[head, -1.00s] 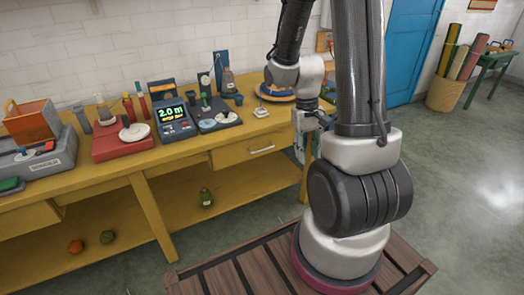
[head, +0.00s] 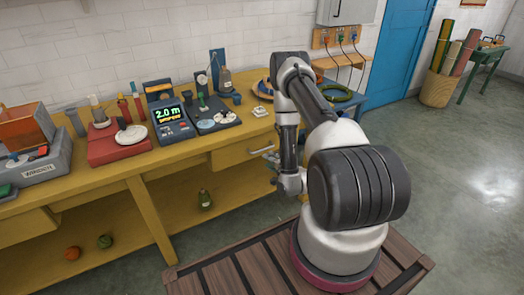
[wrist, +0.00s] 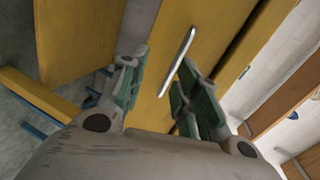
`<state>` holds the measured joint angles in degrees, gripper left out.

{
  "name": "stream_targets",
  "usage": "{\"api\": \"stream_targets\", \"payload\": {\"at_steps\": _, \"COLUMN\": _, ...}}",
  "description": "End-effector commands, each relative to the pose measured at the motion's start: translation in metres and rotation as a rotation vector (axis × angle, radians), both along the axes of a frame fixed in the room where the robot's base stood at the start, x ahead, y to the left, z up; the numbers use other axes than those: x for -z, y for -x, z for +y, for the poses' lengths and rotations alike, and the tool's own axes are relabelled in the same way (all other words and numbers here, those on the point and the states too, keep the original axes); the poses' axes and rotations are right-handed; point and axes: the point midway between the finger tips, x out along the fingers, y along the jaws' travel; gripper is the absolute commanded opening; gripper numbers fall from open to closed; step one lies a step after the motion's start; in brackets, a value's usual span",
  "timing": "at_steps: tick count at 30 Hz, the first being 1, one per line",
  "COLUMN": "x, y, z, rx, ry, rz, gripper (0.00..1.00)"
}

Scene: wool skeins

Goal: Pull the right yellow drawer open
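The right yellow drawer (head: 232,157) is in the front of the yellow workbench and looks shut. Its pale bar handle (head: 262,150) shows in the head view. My gripper (head: 272,160) is just in front of the drawer's right part, partly hidden by my arm. In the wrist view, the two green-padded fingers of my gripper (wrist: 160,85) are spread apart with nothing between the pads. The metal handle (wrist: 177,62) lies ahead of them, in line with the gap and nearer the right finger. I cannot tell whether either finger touches it.
The bench top (head: 95,178) carries a red scale (head: 118,148), a display box (head: 172,122) and a grey toolbox (head: 40,168). A left drawer (head: 25,226) is in the same bench. Open floor lies to the right.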

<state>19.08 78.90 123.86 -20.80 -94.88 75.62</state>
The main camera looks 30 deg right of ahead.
Motion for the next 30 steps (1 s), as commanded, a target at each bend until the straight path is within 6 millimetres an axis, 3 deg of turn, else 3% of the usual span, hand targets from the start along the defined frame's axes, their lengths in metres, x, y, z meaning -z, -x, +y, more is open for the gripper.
{"api": "stream_targets", "payload": {"at_steps": 3, "x": -0.019, "y": -0.006, "z": -0.002, "rx": 0.031, "ry": -0.084, "rz": -0.081, "gripper": 0.32}}
{"api": "stream_targets", "payload": {"at_steps": 8, "x": -0.016, "y": -0.022, "z": -0.001, "rx": 0.035, "ry": -0.108, "rz": -0.079, "gripper": 0.32}}
{"api": "stream_targets", "payload": {"at_steps": 18, "x": -0.005, "y": -0.073, "z": 0.0, "rx": 0.035, "ry": -0.105, "rz": -0.076, "gripper": 0.32}}
{"api": "stream_targets", "payload": {"at_steps": 29, "x": -0.003, "y": -0.081, "z": 0.0, "rx": 0.037, "ry": -0.105, "rz": -0.075, "gripper": 0.32}}
{"api": "stream_targets", "payload": {"at_steps": 30, "x": -0.003, "y": -0.081, "z": 0.0, "rx": 0.037, "ry": -0.105, "rz": -0.075, "gripper": 0.28}}
